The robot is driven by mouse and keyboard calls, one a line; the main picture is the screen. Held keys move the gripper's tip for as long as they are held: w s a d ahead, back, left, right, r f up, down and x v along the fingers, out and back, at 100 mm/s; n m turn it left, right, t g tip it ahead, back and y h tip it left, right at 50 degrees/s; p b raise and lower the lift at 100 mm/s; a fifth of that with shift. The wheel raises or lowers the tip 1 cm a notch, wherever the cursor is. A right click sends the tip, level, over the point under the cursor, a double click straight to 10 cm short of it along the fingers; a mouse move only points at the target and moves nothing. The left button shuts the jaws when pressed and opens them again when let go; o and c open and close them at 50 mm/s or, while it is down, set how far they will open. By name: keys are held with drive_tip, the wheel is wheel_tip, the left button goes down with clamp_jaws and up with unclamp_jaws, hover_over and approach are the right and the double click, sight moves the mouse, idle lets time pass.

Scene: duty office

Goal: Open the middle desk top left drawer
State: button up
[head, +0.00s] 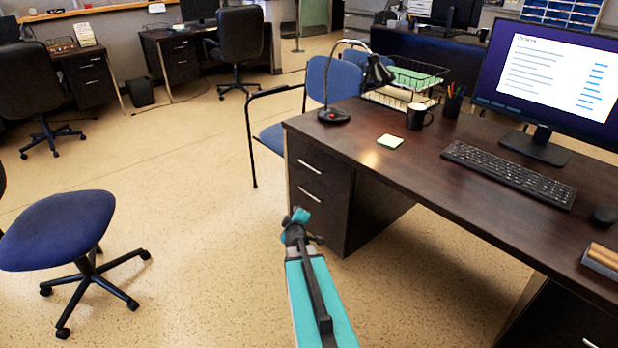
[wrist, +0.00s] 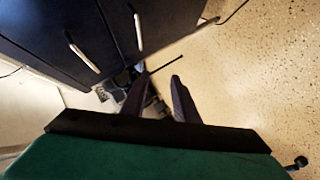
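The dark brown middle desk (head: 400,160) stands at the right in the head view, with a drawer stack under its left end. The top left drawer (head: 333,172) looks shut, with a light bar handle (head: 309,166). A lower drawer front with a similar handle (head: 310,194) is below it. My gripper (head: 297,218) is in front of the stack and overlaps its lower part in the picture. In the wrist view its two dark fingers (wrist: 158,78) are apart with nothing seen between them. Bar handles (wrist: 83,52) on dark fronts show beyond them; which handle is which is unclear.
A blue chair (head: 270,130) stands beyond the desk's left end. A blue swivel chair (head: 58,230) is at the left. A black lamp (head: 334,115), mug (head: 418,117) and keyboard (head: 508,173) are on the desktop. The floor between chair and desk is clear.

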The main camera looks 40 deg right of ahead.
sight(309, 166)
drive_tip(key=s+d+r+n+t+b, duration=0.3)
drive_tip(key=d+r+n+t+b, duration=0.2)
drive_tip(key=d+r, duration=0.5)
drive_tip(key=shift+d+r+n+y+b, duration=0.15)
drive_tip(key=shift+d+n+y+b, duration=0.25)
drive_tip(key=shift+d+n+b, duration=0.7)
drive_tip(key=shift+w+a, duration=0.15)
drive_tip(key=shift+a, duration=0.05)
drive_tip(key=shift+b+x, duration=1.65)
drive_tip(key=shift+x, duration=5.2)
drive_tip(key=shift+c, duration=0.3)
clamp_jaws()
